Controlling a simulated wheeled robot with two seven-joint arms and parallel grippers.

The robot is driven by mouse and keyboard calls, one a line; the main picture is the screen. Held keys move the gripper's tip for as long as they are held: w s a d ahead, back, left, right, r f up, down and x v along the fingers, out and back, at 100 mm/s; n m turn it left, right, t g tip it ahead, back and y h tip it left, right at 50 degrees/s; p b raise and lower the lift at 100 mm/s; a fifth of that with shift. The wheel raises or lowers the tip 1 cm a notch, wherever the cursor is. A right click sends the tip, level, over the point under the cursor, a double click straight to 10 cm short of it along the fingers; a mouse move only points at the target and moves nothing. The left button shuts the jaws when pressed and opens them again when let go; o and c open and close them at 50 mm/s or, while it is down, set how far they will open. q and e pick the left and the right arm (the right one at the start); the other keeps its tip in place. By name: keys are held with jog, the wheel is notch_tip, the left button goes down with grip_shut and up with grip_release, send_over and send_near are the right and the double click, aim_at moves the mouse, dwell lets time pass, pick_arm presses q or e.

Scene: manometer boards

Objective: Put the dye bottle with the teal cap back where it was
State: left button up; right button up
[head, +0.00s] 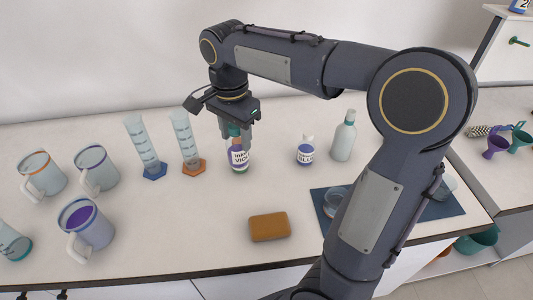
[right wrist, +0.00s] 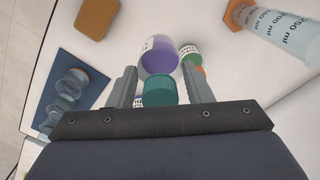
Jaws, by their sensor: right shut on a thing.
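The dye bottle with the teal cap (head: 239,155) has a violet body and a white label. My right gripper (head: 234,132) points down and is shut on it near the cap. In the right wrist view its teal cap (right wrist: 160,92) is between the fingers, with the violet body beyond. The bottle looks held above the table, roughly upright. A green dye bottle (head: 241,172) stands close behind and below it, mostly hidden; its green body (right wrist: 188,50) and a bit of orange cap show in the right wrist view. My left gripper is out of view.
A blue-labelled bottle (head: 305,153) and a pale wash bottle (head: 343,138) stand to the right. Two measuring cylinders, one on an orange foot (head: 193,168), stand left. Several jugs are farther left. An orange-brown block (head: 269,227) and a blue mat (head: 447,208) with glass dishes lie nearer.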

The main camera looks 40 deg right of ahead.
jog(key=w+d+f+p, duration=0.1)
jog(key=d+f, duration=0.3)
jog(key=w+d+f+p, duration=0.1)
jog(key=d+f, duration=0.3)
jog(key=d, duration=0.1)
jog(key=w+d+f+p, duration=0.1)
jog(key=d+f, duration=0.3)
jog(key=shift+w+d+f, duration=0.2)
jog(key=shift+d+f, duration=0.05)
jog(key=shift+f, duration=0.15)
jog(key=shift+f, duration=0.2)
jog(key=o, duration=1)
jog(key=shift+r, duration=0.15)
